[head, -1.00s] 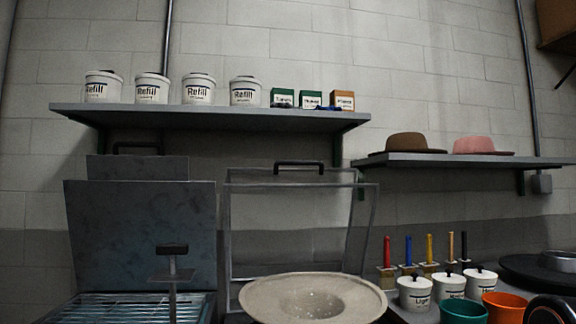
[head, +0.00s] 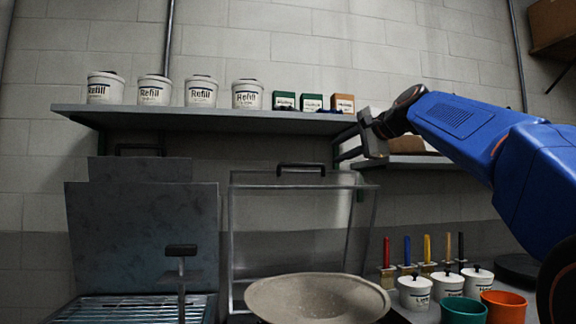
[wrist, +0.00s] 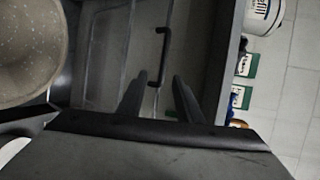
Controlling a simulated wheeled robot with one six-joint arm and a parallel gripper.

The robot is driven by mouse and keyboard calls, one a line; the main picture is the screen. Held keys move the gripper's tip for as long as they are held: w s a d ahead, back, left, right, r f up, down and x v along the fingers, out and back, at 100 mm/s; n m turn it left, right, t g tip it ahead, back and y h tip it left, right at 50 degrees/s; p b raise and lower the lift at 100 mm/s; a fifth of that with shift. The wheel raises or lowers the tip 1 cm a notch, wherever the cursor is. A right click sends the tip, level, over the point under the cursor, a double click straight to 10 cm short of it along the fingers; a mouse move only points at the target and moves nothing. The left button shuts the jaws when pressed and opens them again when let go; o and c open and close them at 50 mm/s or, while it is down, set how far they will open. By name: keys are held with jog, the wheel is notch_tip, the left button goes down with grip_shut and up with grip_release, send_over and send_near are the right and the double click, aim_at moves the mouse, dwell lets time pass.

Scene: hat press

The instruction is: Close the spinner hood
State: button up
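The spinner hood (head: 360,235) is a clear, framed panel that stands raised behind the spinner bowl (head: 318,298). Its black handle (head: 300,167) is on the top edge. My gripper (head: 370,137) is up at the right of the handle, in front of the shelf ends and apart from the hood. In the wrist view my gripper (wrist: 158,95) has its two dark fingers spread with nothing between them. The handle (wrist: 161,60) shows beyond the fingertips there, and the speckled bowl (wrist: 30,50) is at the left.
The upper shelf (head: 215,119) holds refill tubs (head: 247,94) and small boxes near my gripper. A metal press lid (head: 140,235) stands up at the left. White pots (head: 414,292), brushes, a green cup (head: 462,310) and an orange cup (head: 503,306) are at the lower right.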

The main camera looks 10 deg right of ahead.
send_near(303, 164)
jog(key=x, duration=0.9)
jog(key=shift+a, duration=0.1)
jog(key=shift+c, duration=0.3)
grip_shut()
